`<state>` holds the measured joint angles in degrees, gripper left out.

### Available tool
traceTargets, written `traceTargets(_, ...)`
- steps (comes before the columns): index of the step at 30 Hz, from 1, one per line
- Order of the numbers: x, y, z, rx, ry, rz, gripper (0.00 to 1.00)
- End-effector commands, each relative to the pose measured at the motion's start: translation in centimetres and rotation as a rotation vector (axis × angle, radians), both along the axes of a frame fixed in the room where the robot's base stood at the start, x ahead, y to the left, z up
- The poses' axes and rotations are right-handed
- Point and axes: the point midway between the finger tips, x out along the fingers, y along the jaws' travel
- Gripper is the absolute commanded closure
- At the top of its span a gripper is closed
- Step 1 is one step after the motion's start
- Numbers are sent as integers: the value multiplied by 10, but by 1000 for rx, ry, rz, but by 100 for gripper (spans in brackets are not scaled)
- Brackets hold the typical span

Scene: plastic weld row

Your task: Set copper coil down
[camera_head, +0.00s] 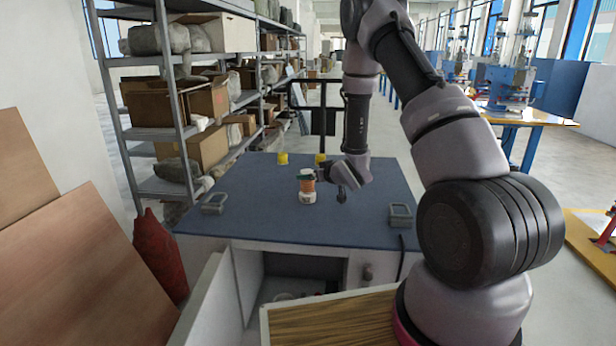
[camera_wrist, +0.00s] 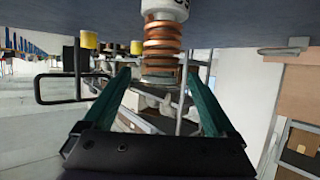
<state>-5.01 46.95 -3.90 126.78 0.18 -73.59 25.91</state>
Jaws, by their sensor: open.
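The copper coil (camera_head: 308,186) is a short stack of orange rings on top of a white jar-like piece (camera_head: 307,198) on the blue table. The wrist view is upside down; there the coil (camera_wrist: 160,52) hangs below the white piece (camera_wrist: 165,9), which meets the table surface. My gripper (camera_head: 306,175) reaches in from the right at the coil's upper end. Its green fingers (camera_wrist: 158,75) are open, one on each side of the coil's upper end, with gaps visible. Whether the coil is fixed to the white piece cannot be told.
Two yellow cylinders (camera_head: 283,158) (camera_head: 321,158) stand at the table's back. Grey frame-like pieces lie at the left (camera_head: 214,203) and right (camera_head: 400,214). The blue tabletop (camera_head: 255,215) is otherwise mostly clear. A loaded shelf (camera_head: 185,120) stands behind left.

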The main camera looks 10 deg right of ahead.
Motion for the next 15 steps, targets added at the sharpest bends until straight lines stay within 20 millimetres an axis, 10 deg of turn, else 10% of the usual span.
traceTargets(15, -72, -28, 34, -1, -1, -4, 9)
